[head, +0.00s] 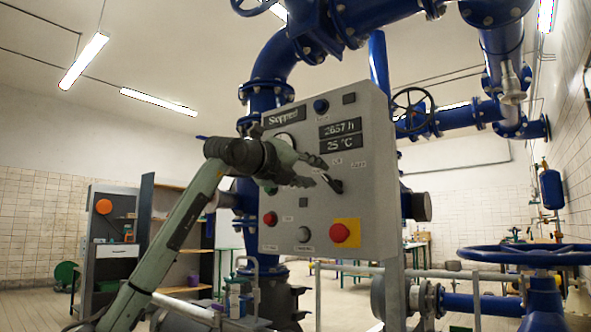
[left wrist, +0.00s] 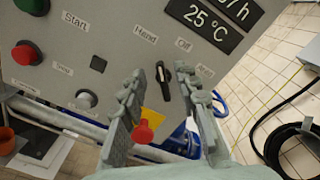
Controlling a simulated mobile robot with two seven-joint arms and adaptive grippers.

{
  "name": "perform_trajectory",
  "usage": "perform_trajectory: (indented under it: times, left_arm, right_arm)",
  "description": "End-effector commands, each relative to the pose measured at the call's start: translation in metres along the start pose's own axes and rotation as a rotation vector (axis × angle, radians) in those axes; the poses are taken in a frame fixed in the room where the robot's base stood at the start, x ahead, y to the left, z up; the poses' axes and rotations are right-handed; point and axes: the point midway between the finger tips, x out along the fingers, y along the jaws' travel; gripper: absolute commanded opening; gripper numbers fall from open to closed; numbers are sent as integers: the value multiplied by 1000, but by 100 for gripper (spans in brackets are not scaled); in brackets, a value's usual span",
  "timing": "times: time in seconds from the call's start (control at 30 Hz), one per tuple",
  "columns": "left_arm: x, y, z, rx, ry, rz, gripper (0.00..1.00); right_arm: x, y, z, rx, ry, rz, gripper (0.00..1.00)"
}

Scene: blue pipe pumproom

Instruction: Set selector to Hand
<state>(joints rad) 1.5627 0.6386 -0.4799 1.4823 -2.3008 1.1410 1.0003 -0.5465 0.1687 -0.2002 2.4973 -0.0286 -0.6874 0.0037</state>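The black selector (left wrist: 163,84) is on the grey control panel (head: 375,213), under the labels Hand, Off and Auto. In the left wrist view its upper end leans slightly left and appears closer to Hand than to Off. My left gripper (left wrist: 158,78) is open, with one finger on each side of the selector and a visible gap on both sides. In the head view the left gripper (head: 322,173) is in front of the panel, beside the selector (head: 337,187), and hides part of the labels. My right gripper is in neither view.
A red emergency button (head: 340,233) on a yellow plate is below the selector. A red button (head: 270,218) and a grey knob (head: 303,234) are also on the panel. Blue pipes (head: 270,72) stand behind the panel.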

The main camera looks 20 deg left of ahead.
Motion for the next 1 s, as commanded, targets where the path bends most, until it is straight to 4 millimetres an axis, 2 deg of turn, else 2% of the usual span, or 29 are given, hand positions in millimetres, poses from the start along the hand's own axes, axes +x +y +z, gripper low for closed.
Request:
perform_trajectory:
  times: [0.03, 0.2, 0.4, 0.57, 1.0]
  left_arm:
    - [-12, 1, 1, 3, -3, 0, 31]
    - [-48, 1, 1, 1, -3, 1, 31]
    - [-76, 0, 0, 0, -2, 1, 31]
    - [-83, 0, 0, 0, 0, 1, 31]
    - [-83, 0, 0, -1, 0, 1, 31]
  right_arm:
    - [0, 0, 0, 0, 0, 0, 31]
    - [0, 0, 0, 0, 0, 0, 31]
    - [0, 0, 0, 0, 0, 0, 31]
    - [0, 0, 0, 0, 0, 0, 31]
    - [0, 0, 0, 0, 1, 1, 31]
